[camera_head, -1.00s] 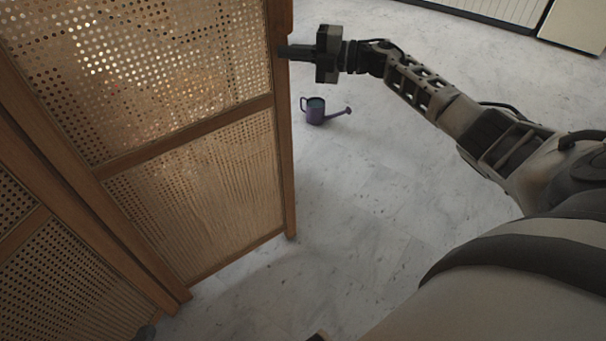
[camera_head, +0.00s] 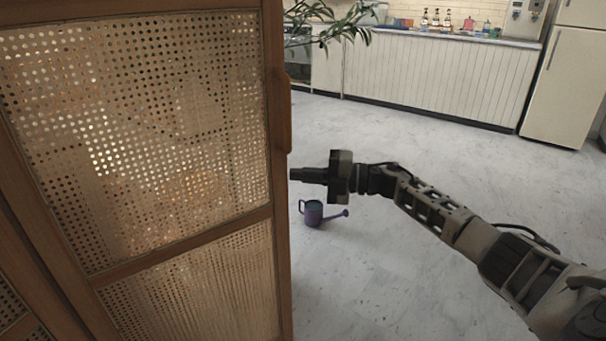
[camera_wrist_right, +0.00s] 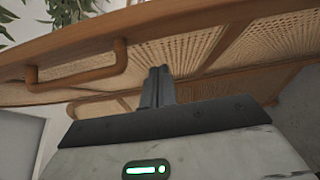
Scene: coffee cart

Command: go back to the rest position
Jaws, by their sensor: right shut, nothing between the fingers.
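My right gripper (camera_head: 308,175) is shut and empty. Its arm comes in from the right, and its fingertips point left, close to the edge of an open cane-panelled door (camera_head: 272,120). I cannot tell from the head view whether they touch it. In the right wrist view the shut fingers (camera_wrist_right: 158,75) stand in front of the door's wooden frame (camera_wrist_right: 190,32), with a wooden handle (camera_wrist_right: 75,78) to their left. My left gripper is not in view.
A purple watering can (camera_head: 314,214) stands on the pale floor below my right gripper. A leafy plant (camera_head: 325,28) shows behind the door. A white counter (camera_head: 430,75) and a fridge (camera_head: 565,85) stand at the back. The floor (camera_head: 400,130) between is clear.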

